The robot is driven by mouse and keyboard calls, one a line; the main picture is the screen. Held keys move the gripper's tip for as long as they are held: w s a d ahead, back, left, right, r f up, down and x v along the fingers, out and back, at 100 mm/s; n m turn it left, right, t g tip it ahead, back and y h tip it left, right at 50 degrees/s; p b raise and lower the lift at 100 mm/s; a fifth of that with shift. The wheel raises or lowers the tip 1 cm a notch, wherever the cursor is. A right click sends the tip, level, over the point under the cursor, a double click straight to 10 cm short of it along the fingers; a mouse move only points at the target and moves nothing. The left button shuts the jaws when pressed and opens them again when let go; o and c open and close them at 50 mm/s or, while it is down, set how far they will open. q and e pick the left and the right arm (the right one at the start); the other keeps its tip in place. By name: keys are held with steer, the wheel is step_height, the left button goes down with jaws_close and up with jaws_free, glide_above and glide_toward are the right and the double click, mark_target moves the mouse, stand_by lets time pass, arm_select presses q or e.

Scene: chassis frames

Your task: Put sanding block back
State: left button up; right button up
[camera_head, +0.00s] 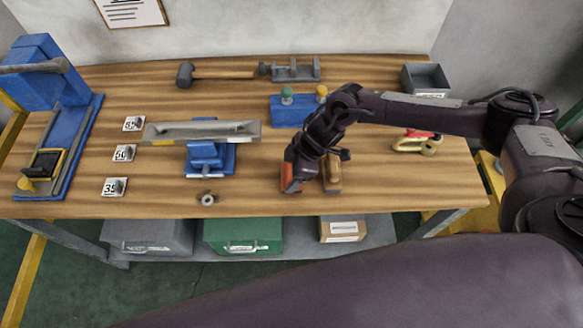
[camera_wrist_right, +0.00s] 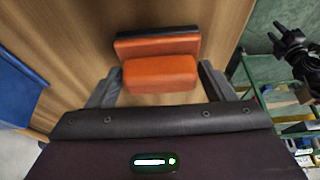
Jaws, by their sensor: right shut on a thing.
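The sanding block has an orange top and a dark base. In the head view the orange sanding block (camera_head: 289,177) is near the front edge of the workbench, partly hidden by my right gripper (camera_head: 297,184). In the right wrist view the sanding block (camera_wrist_right: 160,73) sits between the two grey fingers of my right gripper (camera_wrist_right: 160,85), which is shut on it. I cannot tell whether the block touches the bench top. A dark gripper, apparently my left (camera_wrist_right: 290,45), shows at the right edge of the wrist view; its jaws are unclear.
A wooden-backed piece (camera_head: 333,177) stands close right of my gripper. A blue vise (camera_head: 208,155) with a grey channel (camera_head: 202,131) is to the left, beside several number cards. A blue rack (camera_head: 292,110) stands behind. Bare workbench (camera_head: 255,180) lies left of the block.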

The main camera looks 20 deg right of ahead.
steer(key=shift+f, duration=0.1)
steer(key=o, duration=1)
steer(key=shift+c, duration=0.2)
steer(key=shift+r, duration=0.2)
steer(key=shift+d+r, duration=0.15)
steer(key=shift+r, duration=0.15)
steer(key=b+v, duration=0.2)
steer(key=v, duration=0.9)
steer(key=shift+s, duration=0.15)
